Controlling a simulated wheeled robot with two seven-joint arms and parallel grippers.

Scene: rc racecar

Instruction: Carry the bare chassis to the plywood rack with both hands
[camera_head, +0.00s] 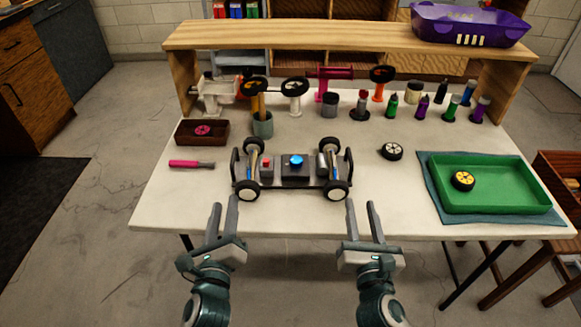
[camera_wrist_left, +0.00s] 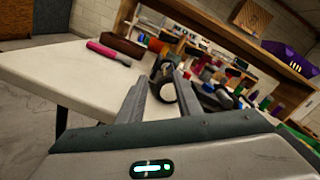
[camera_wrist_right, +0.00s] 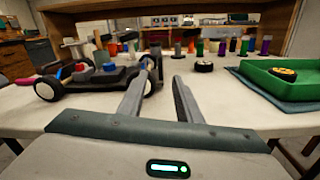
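The chassis (camera_head: 294,182) stands on the white table near its front edge, with wheels at its corners and a black bar at each end. It also shows in the right wrist view (camera_wrist_right: 105,77) and partly in the left wrist view (camera_wrist_left: 205,98). The plywood rack (camera_head: 345,36) spans the back of the table. My left gripper (camera_head: 224,208) is open and empty, in front of the chassis's left end. My right gripper (camera_head: 364,207) is open and empty, in front of its right end. Both are apart from the chassis in the head view.
A green tray (camera_head: 490,208) holding a yellow-hubbed wheel (camera_head: 462,181) lies right on a blue mat. A pink-handled tool (camera_head: 190,164) and brown tray (camera_head: 181,134) lie left. A cup (camera_head: 263,126), bottles and stands line the back. A purple basket (camera_head: 470,24) tops the rack.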

